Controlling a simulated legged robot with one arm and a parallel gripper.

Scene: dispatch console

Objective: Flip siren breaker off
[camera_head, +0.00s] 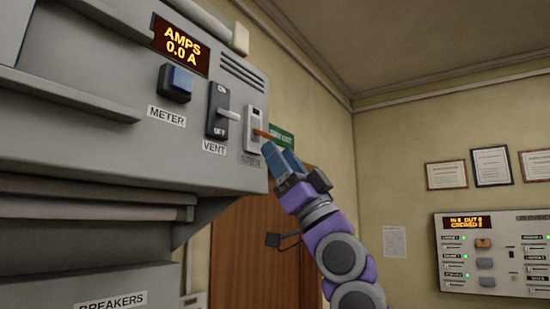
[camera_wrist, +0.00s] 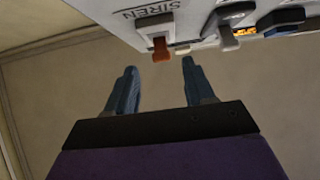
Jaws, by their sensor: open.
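The siren breaker is a light switch plate (camera_head: 254,130) with an orange-red lever (camera_head: 264,134), at the right end of the grey console in the head view. In the wrist view the red lever (camera_wrist: 161,48) sticks out below the label "SIREN". My gripper (camera_head: 270,152) is just below the lever in the head view. In the wrist view my gripper (camera_wrist: 158,78) has its two blue fingers spread apart. The lever shows ahead of the gap between them, with nothing held. I cannot tell whether a finger touches the lever.
Left of it are the vent switch (camera_head: 222,112) with a pale lever and the blue meter button (camera_head: 175,82). An orange display (camera_head: 180,46) reads "AMPS 0.0 A". A brown door (camera_head: 262,255) and a wall panel (camera_head: 490,252) stand behind. Open room lies right of the console.

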